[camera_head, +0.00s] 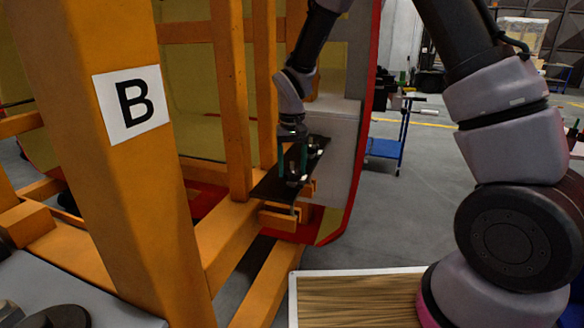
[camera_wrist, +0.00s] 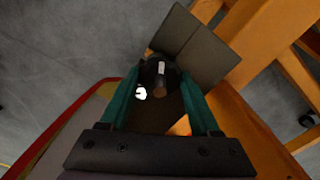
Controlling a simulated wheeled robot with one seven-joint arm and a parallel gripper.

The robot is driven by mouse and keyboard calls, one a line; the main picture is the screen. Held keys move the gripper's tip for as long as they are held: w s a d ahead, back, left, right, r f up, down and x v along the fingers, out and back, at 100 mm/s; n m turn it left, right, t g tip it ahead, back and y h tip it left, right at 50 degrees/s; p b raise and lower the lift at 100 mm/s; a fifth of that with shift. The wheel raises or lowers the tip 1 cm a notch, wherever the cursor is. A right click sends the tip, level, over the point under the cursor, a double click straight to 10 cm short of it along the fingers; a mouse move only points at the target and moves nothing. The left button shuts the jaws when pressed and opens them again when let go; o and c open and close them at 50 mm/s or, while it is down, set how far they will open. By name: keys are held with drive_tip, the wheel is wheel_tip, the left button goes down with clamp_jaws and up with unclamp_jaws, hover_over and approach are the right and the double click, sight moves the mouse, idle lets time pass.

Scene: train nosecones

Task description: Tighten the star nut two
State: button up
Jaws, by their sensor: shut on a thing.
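My gripper (camera_head: 293,172) is above a dark plate (camera_head: 272,185) on the orange frame, its teal fingers pointing down. The fingers are closed around a dark knob, seemingly a star nut (camera_head: 294,180), on the plate. In the wrist view, my gripper (camera_wrist: 160,85) has its two teal fingers on either side of the black star nut (camera_wrist: 155,68), which has a pale central stud. The fingers hide its sides. Another small dark and white fitting (camera_head: 313,147) is farther along the plate. I cannot read any number on either one.
A large orange post marked B (camera_head: 140,180) stands close at the left. Orange beams (camera_head: 235,100) surround the plate, and a red-edged panel (camera_head: 350,190) stands behind it. A blue cart (camera_head: 385,148) is farther back. Grey floor is open at the right.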

drive_tip(key=shift+m, duration=1.7)
drive_tip(key=o, duration=1.4)
wheel_tip(320, 180, up, 11)
drive_tip(key=shift+f, duration=0.2)
drive_tip(key=shift+r, duration=0.15)
